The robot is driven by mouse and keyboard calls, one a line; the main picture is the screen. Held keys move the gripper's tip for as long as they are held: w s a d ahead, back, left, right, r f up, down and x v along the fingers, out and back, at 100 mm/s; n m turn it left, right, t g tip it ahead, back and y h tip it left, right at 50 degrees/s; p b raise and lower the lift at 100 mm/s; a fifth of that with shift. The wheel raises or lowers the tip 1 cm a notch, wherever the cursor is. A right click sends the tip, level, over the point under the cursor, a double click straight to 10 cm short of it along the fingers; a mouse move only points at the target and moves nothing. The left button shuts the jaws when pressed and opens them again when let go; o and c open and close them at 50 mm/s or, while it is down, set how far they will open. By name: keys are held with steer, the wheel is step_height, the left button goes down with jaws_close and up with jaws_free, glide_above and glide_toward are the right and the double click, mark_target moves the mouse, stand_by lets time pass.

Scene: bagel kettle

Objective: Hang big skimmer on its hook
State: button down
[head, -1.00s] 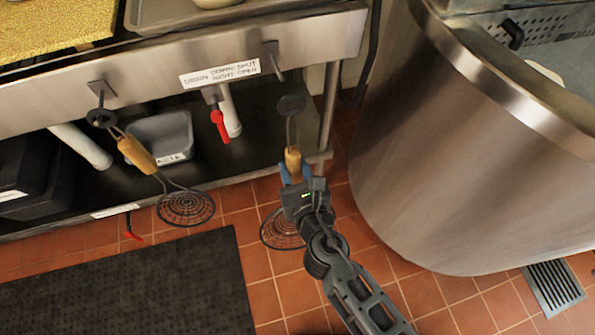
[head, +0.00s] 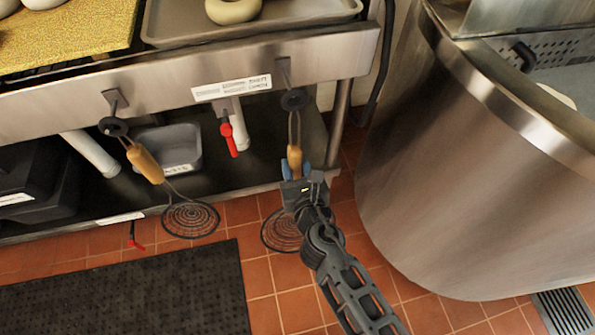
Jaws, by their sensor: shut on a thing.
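My gripper (head: 296,172) is shut on the wooden handle (head: 294,157) of a skimmer. Its black ring (head: 293,100) is up at the right hook (head: 284,72) on the steel table front. I cannot tell whether the ring is around the hook or only in front of it. Its wire basket (head: 281,232) hangs low, partly hidden behind my gripper and arm. A second skimmer (head: 147,164) hangs tilted by its ring (head: 113,126) at the left hook (head: 115,100), its round wire basket (head: 190,219) low to the right.
A red valve handle (head: 229,140) and white pipe stand between the skimmers. A grey bin (head: 170,150) sits on the lower shelf. A large steel kettle (head: 450,170) stands close on the right. A black mat (head: 130,295) lies on the tiled floor.

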steer(key=shift+w+a, duration=0.3)
steer(key=shift+w, duration=0.65)
steer(key=shift+w+a+f+b, duration=0.15)
steer(key=shift+w+f+b, duration=0.3)
steer(key=shift+w, duration=0.1)
steer(key=c, duration=0.6)
jaws_free()
steer(key=shift+c, duration=0.2)
steer(key=shift+s+f, duration=0.1)
steer(key=shift+s, duration=0.1)
